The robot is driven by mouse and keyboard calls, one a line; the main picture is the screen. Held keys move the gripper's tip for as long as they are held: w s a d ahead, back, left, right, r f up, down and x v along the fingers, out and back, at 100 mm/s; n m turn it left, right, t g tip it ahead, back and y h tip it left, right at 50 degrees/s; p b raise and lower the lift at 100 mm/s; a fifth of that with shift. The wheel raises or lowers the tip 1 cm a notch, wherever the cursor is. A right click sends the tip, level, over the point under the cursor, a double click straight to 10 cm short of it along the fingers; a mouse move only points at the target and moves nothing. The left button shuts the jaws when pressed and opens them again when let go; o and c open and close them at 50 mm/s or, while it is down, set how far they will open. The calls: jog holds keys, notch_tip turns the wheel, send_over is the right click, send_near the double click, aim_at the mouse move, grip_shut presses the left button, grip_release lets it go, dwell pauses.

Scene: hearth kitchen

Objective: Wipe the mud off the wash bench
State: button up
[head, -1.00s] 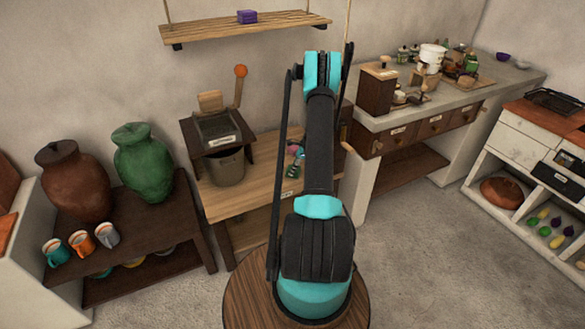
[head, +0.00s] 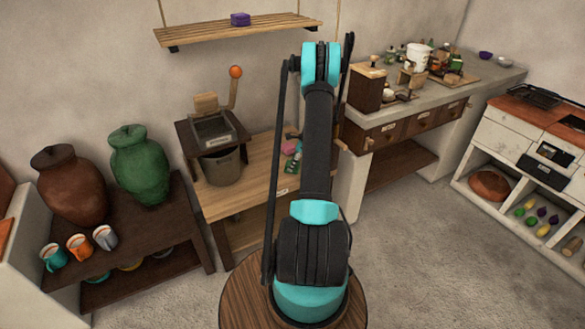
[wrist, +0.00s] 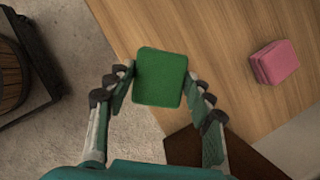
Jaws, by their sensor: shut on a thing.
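My gripper (wrist: 160,92) is shut on a green sponge-like block (wrist: 160,77) in the wrist view, with a finger on each of its two sides. The block is over the edge of a light wooden bench top (wrist: 225,50), with the floor to the left. I cannot tell whether it touches the wood. The bench also shows in the head view (head: 262,172); I take it for the wash bench, as its label is too small to read. My arm hides much of its right side. I cannot clearly make out mud. A dark brown patch (wrist: 193,145) lies below the block, its nature unclear.
A pink block (wrist: 275,62) lies on the bench top. A bucket (head: 222,167) and a dark stand with a grinder-like box (head: 213,129) are at the bench's left. A purple block (head: 240,19) sits on the wall shelf (head: 215,36). Open floor (head: 410,240) lies right.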

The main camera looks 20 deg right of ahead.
jog(key=shift+r, duration=1.45)
